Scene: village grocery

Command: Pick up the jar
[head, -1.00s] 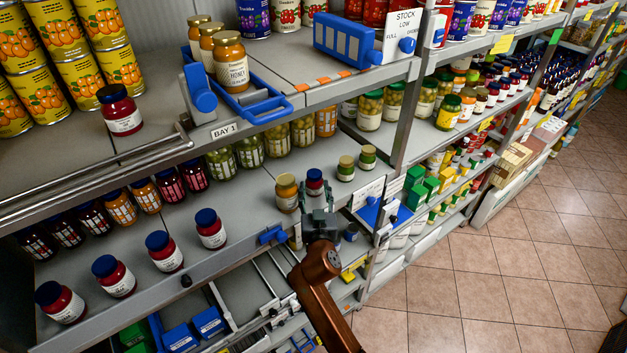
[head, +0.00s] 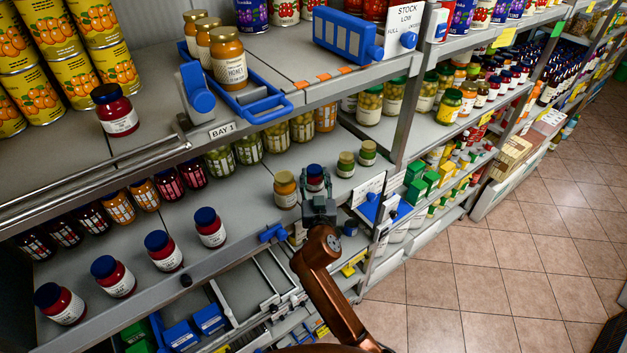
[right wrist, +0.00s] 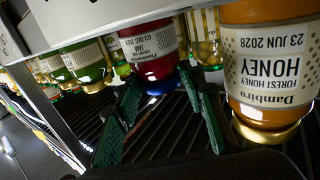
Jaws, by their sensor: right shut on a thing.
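A red jam jar with a dark blue lid (head: 315,171) is on the middle shelf in the head view. It shows upside down in the right wrist view, with its "JAM" label (right wrist: 150,42) facing the camera. My right gripper (head: 318,188) is shut on this jar; its green fingers (right wrist: 163,88) lie on either side of it near the lid. The fingers partly hide the jar in the head view. I cannot tell whether it is clear of the shelf. My left gripper is not in view.
A honey jar (head: 286,191) stands close on the left of the held jar. Two small green-filled jars (head: 346,165) stand to its right and behind. Several red jars with blue lids (head: 210,228) line the shelf's front left. The upper shelf (head: 290,101) overhangs this row.

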